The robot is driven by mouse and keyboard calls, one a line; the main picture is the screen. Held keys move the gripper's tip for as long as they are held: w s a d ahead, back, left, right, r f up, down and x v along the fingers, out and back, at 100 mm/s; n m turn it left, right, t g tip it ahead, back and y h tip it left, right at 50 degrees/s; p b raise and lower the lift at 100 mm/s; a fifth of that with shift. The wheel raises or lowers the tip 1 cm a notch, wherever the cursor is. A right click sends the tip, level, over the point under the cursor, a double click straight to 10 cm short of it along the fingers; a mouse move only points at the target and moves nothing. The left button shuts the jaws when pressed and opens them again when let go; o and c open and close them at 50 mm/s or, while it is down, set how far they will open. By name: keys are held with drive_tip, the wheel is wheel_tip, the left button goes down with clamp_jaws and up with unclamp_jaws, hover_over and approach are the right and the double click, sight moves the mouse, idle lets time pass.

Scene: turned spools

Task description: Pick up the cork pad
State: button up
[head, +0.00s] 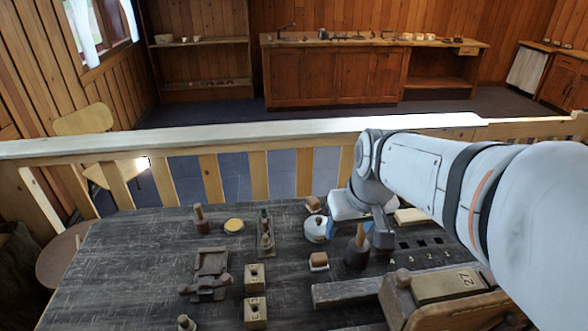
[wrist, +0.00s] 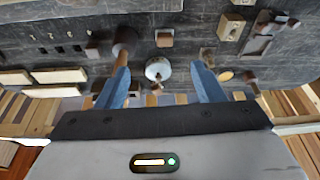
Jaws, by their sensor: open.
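A round yellow-tan disc (head: 234,225) lies flat on the dark table, left of centre in the head view. It may be the cork pad, but I cannot be sure; it also shows in the wrist view (wrist: 226,76). A small brown-topped block (head: 318,260) lies nearer the middle and shows in the wrist view (wrist: 164,38). My gripper (wrist: 160,68) is open and empty, its two blue fingers apart above the table's far side. A white round lidded pot (wrist: 158,72) appears between the fingers. In the head view my arm partly hides the gripper.
A brown turned spindle (head: 357,250) stands near my gripper. A peg stand (head: 265,235), a wooden bottle-like piece (head: 200,218) and numbered blocks (head: 254,278) stand to the left. A long dark bar (head: 345,292) lies in front. A railing (head: 210,180) runs behind the table.

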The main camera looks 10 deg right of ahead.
drive_tip(key=w+f+n+b, duration=0.1)
drive_tip(key=w+f, duration=0.3)
drive_tip(key=w, duration=1)
drive_tip(key=n+y+b, duration=0.1)
drive_tip(key=n+b, duration=0.2)
hover_over(314, 200)
drive_tip(key=s+d, duration=0.1)
drive_tip(key=s, duration=0.1)
wheel_tip(314, 200, down, 14)
drive_tip(key=shift+t, duration=0.4)
drive_tip(key=p+x, duration=0.1)
drive_tip(key=x, duration=0.3)
drive_tip(key=p+x, duration=0.1)
drive_tip(key=x, duration=0.3)
drive_tip(key=shift+s+f, duration=0.1)
drive_tip(key=shift+s, duration=0.15)
drive_tip(key=shift+c, duration=0.2)
drive_tip(key=c, duration=1.1)
wheel_tip(314, 200, up, 10)
drive_tip(key=shift+r+b, duration=0.1)
drive_tip(key=shift+b, duration=0.5)
